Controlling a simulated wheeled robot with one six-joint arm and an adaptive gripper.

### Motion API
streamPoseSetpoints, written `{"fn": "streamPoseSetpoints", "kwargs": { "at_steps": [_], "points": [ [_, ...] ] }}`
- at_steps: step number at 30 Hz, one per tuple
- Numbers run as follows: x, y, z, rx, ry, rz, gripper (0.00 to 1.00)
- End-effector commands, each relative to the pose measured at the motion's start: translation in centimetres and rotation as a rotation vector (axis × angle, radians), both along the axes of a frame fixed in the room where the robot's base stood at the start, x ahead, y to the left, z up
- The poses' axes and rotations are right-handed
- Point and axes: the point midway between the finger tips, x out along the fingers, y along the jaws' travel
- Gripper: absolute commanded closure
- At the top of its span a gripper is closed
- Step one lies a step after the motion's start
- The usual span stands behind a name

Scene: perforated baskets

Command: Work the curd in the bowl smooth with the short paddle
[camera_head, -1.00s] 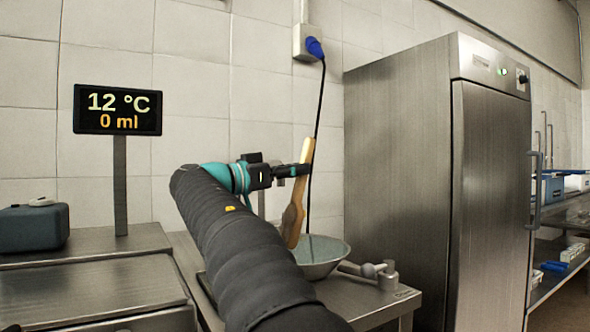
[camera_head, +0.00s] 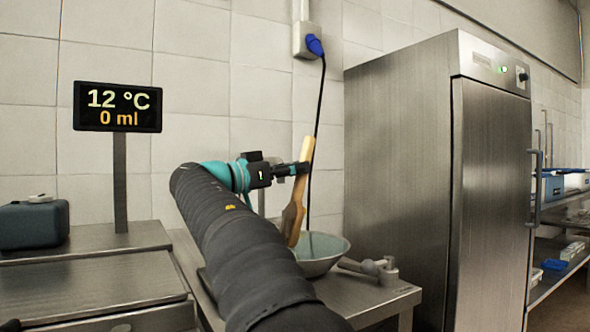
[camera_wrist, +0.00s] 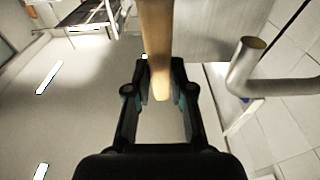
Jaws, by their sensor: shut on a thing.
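My gripper (camera_head: 299,169) is shut on a wooden paddle (camera_head: 292,212), held nearly upright with a slight tilt. The paddle's wide end points down at the left side of a metal bowl (camera_head: 336,262); I cannot tell whether it touches the contents. The bowl sits on a steel table, and its near left part is hidden by my arm. Pale, greyish contents (camera_head: 320,246) show inside. In the wrist view the paddle's handle (camera_wrist: 156,45) runs up between the two black fingers of my gripper (camera_wrist: 158,90).
A tall steel cabinet (camera_head: 490,180) stands close at the right. A display (camera_head: 118,107) reads 12 °C and 0 ml. A black cable (camera_head: 317,130) hangs behind the paddle. A metal fitting (camera_head: 385,270) is right of the bowl. A dark box (camera_head: 34,236) is at far left.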

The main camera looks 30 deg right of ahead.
Motion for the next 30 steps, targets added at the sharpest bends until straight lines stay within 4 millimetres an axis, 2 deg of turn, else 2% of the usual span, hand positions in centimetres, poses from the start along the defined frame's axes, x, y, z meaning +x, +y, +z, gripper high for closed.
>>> {"fn": "streamPoseSetpoints", "kwargs": {
  "at_steps": [11, 21, 30],
  "points": [
    [-0.1, 0.0, -0.3, 0.0, 0.0, 0.0, 1.0],
    [-1.1, 0.2, -0.4, 0.0, 0.0, 0.0, 1.0],
    [-0.5, 0.2, -0.1, 0.001, 0.002, 0.0, 1.0]
  ]
}}
